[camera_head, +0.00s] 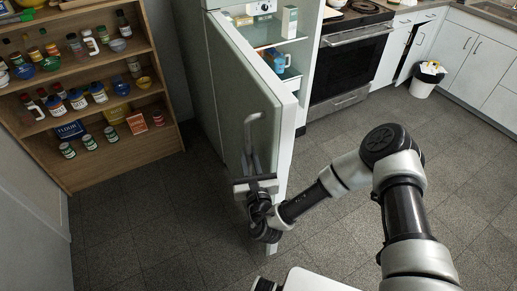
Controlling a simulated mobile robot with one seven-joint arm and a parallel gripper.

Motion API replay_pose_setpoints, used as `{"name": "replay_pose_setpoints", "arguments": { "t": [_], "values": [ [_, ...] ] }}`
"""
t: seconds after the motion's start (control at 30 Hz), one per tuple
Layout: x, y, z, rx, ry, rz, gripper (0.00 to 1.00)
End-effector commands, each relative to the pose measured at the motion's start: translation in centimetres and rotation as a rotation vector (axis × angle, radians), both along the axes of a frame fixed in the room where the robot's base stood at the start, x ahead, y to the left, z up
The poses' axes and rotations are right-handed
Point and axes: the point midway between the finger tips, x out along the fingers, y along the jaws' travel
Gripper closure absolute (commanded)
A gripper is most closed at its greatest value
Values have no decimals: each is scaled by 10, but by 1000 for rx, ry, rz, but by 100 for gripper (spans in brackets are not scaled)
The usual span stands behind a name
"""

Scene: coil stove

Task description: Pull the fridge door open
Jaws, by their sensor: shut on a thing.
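The fridge door (245,85) stands partly open, swung out toward me. Its grey bar handle (249,132) runs upright on the door's outer face. My gripper (250,172) is at the lower part of the handle and shut on it. The fingertips are small in view and partly hidden by the gripper's own body. The fridge interior (278,32) shows to the right of the door, with shelves, a white and green carton (289,21) and a blue item (276,60).
A wooden shelf (160,128) with jars and bottles stands to the left. A stove (347,62) stands right of the fridge, with white cabinets (455,52) and a white bin (427,80) further right. The tiled floor (140,225) is clear left of the door.

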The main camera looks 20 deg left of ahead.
Motion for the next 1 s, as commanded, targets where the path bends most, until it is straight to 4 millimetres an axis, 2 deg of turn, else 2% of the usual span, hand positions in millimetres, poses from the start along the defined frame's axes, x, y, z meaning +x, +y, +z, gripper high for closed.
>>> {"name": "replay_pose_setpoints", "arguments": {
  "t": [0.47,0.5,0.6,1.0],
  "values": [
    [-2,5,1,2,-3,-2,100],
    [-2,5,1,2,-3,-2,81],
    [-2,5,1,2,-3,-2,64],
    [-8,1,0,1,-1,-2,64]
  ]
}}
